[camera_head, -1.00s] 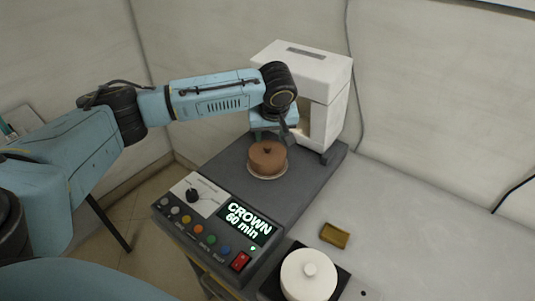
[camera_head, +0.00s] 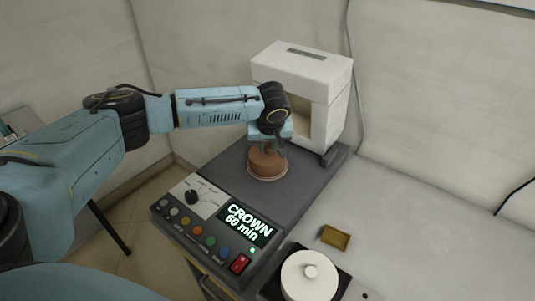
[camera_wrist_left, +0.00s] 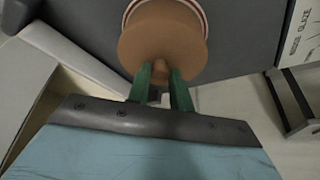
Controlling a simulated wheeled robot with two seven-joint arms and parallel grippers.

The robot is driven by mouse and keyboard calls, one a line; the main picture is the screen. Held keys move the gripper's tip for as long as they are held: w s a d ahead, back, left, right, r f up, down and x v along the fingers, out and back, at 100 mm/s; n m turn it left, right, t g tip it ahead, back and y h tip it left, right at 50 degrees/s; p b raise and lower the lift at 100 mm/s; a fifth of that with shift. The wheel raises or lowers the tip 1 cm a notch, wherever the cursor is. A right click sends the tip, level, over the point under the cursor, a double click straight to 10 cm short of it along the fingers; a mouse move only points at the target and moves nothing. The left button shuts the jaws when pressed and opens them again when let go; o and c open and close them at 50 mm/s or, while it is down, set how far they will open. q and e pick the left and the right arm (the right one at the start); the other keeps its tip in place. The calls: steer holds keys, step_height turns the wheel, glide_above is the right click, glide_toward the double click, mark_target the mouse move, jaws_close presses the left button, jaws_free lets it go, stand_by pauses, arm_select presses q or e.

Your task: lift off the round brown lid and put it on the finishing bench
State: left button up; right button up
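The round brown lid (camera_head: 267,159) sits on a pale-rimmed round base on the dark grey top of the machine. In the left wrist view the lid (camera_wrist_left: 188,40) fills the upper middle, with its small knob (camera_wrist_left: 160,74) towards me. My left gripper (camera_head: 268,142) is right above the lid and points down. Its green fingers (camera_wrist_left: 160,82) stand apart on either side of the knob and look open, with the knob between them. Whether either finger touches the knob is unclear. My right gripper is not in view.
A white arch-shaped housing (camera_head: 303,70) stands behind the lid. A control panel with a display reading CROWN 60 min (camera_head: 245,222) is in front.

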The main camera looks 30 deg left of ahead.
arm_select(q)
jaws_close()
steer(key=shift+r, duration=0.1)
